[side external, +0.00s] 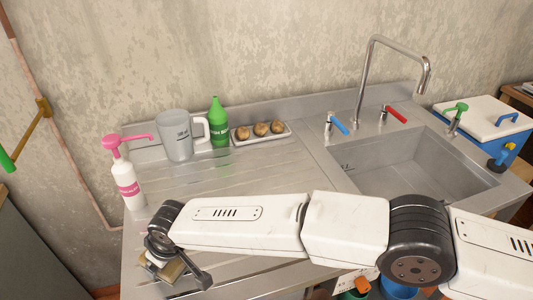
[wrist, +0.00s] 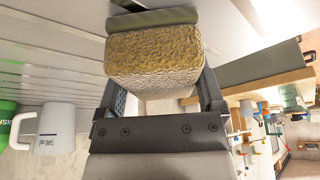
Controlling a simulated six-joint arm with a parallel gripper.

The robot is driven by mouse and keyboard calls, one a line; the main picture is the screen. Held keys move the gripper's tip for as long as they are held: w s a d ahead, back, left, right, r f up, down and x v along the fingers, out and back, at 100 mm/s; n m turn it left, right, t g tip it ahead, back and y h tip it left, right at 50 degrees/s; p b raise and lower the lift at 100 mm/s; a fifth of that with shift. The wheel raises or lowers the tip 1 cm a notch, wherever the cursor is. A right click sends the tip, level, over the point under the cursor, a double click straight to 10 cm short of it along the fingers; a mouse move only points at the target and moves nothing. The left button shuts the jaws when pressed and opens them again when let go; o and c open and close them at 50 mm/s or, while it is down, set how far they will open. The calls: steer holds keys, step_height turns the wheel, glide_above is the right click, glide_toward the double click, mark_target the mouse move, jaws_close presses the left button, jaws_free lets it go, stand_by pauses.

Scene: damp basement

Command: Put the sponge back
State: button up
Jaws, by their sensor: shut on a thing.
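The sponge (wrist: 155,52) is a yellow-brown, porous block that fills the upper middle of the wrist view. A dark grey-green strip runs along its top edge there. My gripper (side external: 176,263) is shut on it, with a finger on either side in the wrist view. In the side external view my gripper is at the front left of the steel drainboard (side external: 235,178), with only a small yellowish part of the sponge (side external: 172,271) showing below it. My wrist hides most of the sponge there. I cannot tell whether it touches the board.
A pink-topped pump bottle (side external: 129,185), a grey measuring jug (side external: 176,137), a green bottle (side external: 218,125) and a tray (side external: 238,142) of round brown items stand along the left and back. The sink basin (side external: 410,168) and tap (side external: 362,85) are right. The middle drainboard is clear.

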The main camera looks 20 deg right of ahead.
steer(key=shift+f, duration=0.1)
steer(key=o, duration=1.3)
steer(key=shift+r, duration=0.2)
steer(key=shift+s+d+r, duration=0.1)
steer(key=shift+r, duration=0.3)
steer(key=shift+v, duration=5.45)
